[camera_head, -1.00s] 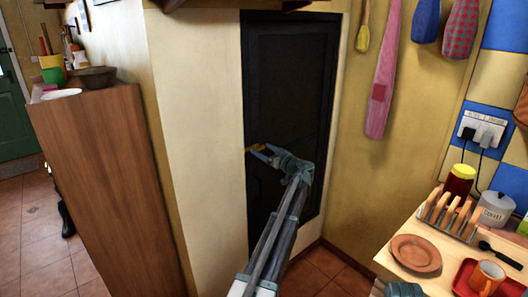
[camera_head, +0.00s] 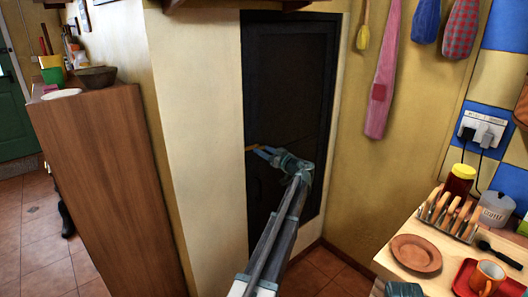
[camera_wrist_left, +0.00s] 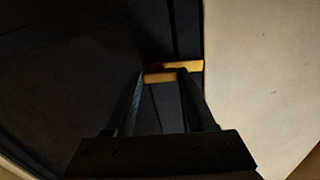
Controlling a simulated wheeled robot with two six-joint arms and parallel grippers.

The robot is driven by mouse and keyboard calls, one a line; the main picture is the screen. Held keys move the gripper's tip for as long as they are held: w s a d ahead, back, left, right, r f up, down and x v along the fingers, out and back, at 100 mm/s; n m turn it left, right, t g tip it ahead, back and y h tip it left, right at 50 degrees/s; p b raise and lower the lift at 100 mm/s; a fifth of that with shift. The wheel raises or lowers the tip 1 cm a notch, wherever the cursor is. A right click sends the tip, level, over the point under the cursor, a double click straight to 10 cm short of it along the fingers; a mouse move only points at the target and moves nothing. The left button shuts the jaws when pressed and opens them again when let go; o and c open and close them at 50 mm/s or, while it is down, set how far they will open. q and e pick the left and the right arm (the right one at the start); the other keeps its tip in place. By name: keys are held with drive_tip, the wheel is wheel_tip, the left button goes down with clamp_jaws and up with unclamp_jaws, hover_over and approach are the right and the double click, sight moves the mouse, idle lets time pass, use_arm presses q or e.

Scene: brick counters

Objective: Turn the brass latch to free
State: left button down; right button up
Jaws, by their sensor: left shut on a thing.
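The brass latch (camera_head: 250,148) is on the left edge of a dark door (camera_head: 290,80), by the cream wall. In the left wrist view the brass latch (camera_wrist_left: 160,77) shows as a yellow bar between my fingertips, with a second yellow piece running right towards the door's edge. My left gripper (camera_head: 262,150) reaches in from below and is shut on the latch. The left gripper (camera_wrist_left: 160,80) shows in the wrist view with a finger on each side of the bar.
A wooden cabinet (camera_head: 105,190) with bowls on top stands at the left. Cloths and a yellow utensil hang on the right wall.

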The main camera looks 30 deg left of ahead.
use_arm(q)
drive_tip(key=m, duration=0.8)
drive_tip(key=shift+m, duration=0.4)
drive_tip(key=m, duration=0.4)
drive_tip(key=shift+m, duration=2.2)
drive_tip(key=shift+c, duration=1.2)
unclamp_jaws()
drive_tip(key=shift+d, duration=0.1)
